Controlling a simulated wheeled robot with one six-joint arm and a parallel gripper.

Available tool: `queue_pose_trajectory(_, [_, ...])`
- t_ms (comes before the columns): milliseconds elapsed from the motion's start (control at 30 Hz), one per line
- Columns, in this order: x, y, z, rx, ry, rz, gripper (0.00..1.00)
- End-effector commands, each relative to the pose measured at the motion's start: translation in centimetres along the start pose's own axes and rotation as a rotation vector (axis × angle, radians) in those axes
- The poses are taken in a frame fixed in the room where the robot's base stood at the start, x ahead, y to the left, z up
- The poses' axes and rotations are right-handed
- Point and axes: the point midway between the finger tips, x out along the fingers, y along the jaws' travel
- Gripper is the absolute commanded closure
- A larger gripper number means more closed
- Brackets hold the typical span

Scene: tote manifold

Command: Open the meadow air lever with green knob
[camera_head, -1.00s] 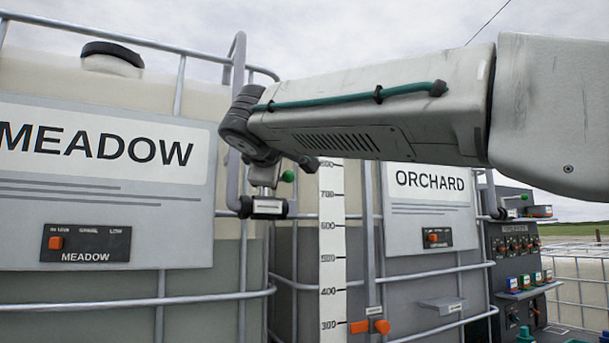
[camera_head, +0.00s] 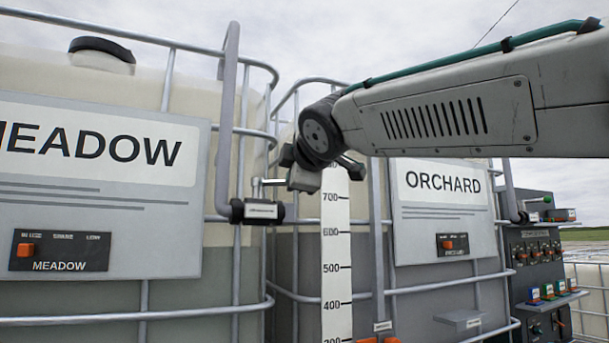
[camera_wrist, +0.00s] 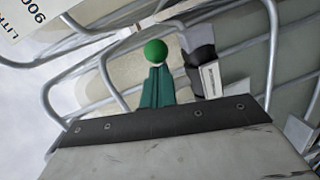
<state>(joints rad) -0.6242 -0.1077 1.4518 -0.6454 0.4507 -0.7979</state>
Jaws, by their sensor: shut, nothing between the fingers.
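The meadow air valve (camera_head: 257,211) is a dark body with a white label, on the upright grey pipe right of the MEADOW tank. A short metal lever shows above it in the head view; its green knob is hidden there, apparently by my gripper. In the wrist view the green knob (camera_wrist: 155,52) is at the tips of my gripper's teal fingers (camera_wrist: 157,76), which are together. The knob lies beyond the tips, not between them; I cannot tell if they touch. The valve body (camera_wrist: 208,75) is just right of the knob.
The MEADOW sign (camera_head: 95,150) and its orange-switch panel (camera_head: 60,251) are at the left. A white level scale (camera_head: 336,250) stands behind and below my wrist. The ORCHARD tank sign (camera_head: 442,185) and a control cabinet (camera_head: 535,245) are to the right. Cage bars surround the valve.

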Motion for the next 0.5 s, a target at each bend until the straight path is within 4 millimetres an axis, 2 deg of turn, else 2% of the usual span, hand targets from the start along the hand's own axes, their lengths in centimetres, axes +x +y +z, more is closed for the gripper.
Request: queue_pose_trajectory(500, [3.1,0.5,0.8,-0.002,0.014,-0.003,1.0])
